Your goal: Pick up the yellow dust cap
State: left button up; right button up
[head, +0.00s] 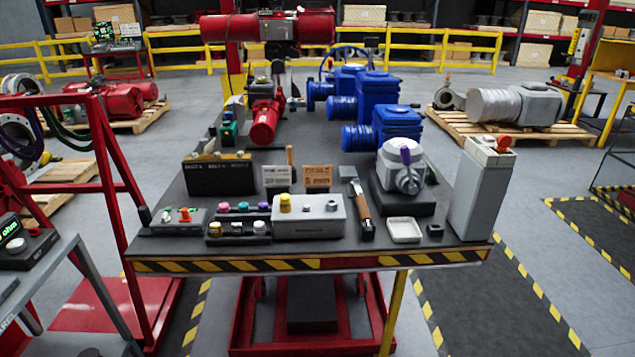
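A small yellow cap (285,203), which looks like the dust cap, stands upright at the left end of the top of a light grey box (308,229). The box sits near the front edge of the dark workbench (270,256), about the middle of its width. Nothing touches or covers the cap from this side. Neither of my grippers shows in the head view.
Left of the box are racks of coloured caps (240,208). To its right lie a wooden-handled tool (362,207) and a white tray (404,230). Blue actuators (383,123) stand behind.

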aim_at(284, 200)
jog(key=i+j, duration=1)
